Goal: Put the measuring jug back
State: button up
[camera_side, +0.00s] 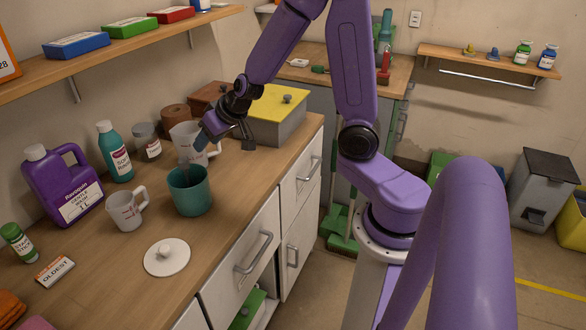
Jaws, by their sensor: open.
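A larger pale measuring jug (186,135) stands upright on the wooden counter, its handle to the right. A smaller white jug (125,212) with red print and a handle stands nearer, left of a teal pot (190,198). A thin grey-blue thing sticks up from the teal pot. My gripper (226,142) is open, above the counter beside the larger jug. Its left finger overlaps the jug's right side in the picture. I cannot tell whether it touches the jug, and no object shows held between the fingers.
A round white lid (167,258) lies near the counter's front edge (222,270). A purple bottle (64,188), a teal bottle (115,155) and a grey-lidded jar (147,143) stand on the left. A yellow-lidded box (275,118) stands behind my gripper. A shelf (105,50) hangs above.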

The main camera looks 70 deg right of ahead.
jog(key=s+a+r+n+g+y, duration=0.1)
jog(key=s+a+n+g+y, duration=0.35)
jog(key=s+a+n, duration=0.65)
jog(key=s+d+r+n+g+h, duration=0.1)
jog(key=s+r+n+g+h, duration=0.1)
jog(key=s, duration=1.6)
jog(key=shift+s+d+n+g+h, duration=0.35)
jog(key=shift+n+g+h, duration=0.2)
jog(key=shift+n+h, duration=0.45)
